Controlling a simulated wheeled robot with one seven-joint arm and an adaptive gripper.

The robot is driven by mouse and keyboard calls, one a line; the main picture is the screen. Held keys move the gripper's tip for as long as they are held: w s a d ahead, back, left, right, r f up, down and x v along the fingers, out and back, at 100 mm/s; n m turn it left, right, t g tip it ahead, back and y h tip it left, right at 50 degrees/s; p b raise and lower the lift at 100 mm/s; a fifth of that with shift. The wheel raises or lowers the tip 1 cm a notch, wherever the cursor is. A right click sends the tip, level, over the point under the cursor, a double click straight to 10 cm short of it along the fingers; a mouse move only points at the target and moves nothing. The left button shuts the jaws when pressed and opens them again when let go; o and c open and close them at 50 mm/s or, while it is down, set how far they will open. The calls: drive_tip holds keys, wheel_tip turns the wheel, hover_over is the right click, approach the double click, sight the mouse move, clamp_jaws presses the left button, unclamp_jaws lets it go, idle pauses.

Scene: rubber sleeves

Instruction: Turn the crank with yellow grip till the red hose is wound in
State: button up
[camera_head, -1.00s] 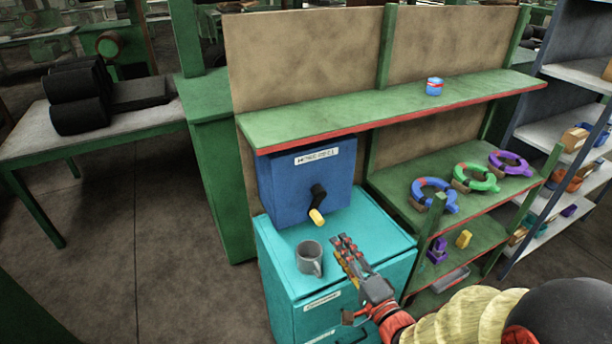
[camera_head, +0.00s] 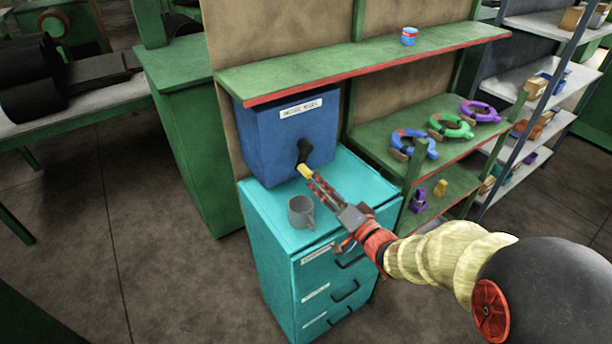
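The blue box (camera_head: 275,145) with a white label stands on the turquoise cabinet (camera_head: 262,215). A black crank arm (camera_head: 304,150) is on its front, hanging down, with a yellow grip (camera_head: 304,171) at its lower end. My gripper (camera_head: 313,180) reaches up from the lower right, its fingertips right at the yellow grip. I cannot tell whether the fingers touch it, are around it or are closed on it. No red hose can be made out.
A grey mug (camera_head: 301,212) stands on the cabinet top, just left of and below my gripper. A green shelf (camera_head: 370,62) overhangs the blue box. Green shelves with coloured rings (camera_head: 413,145) stand to the right.

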sight(309, 174)
drive_tip(key=b+x, duration=0.2)
drive_tip(key=x, duration=0.5)
drive_tip(key=shift+c, duration=0.6)
clamp_jaws()
idle(0.3)
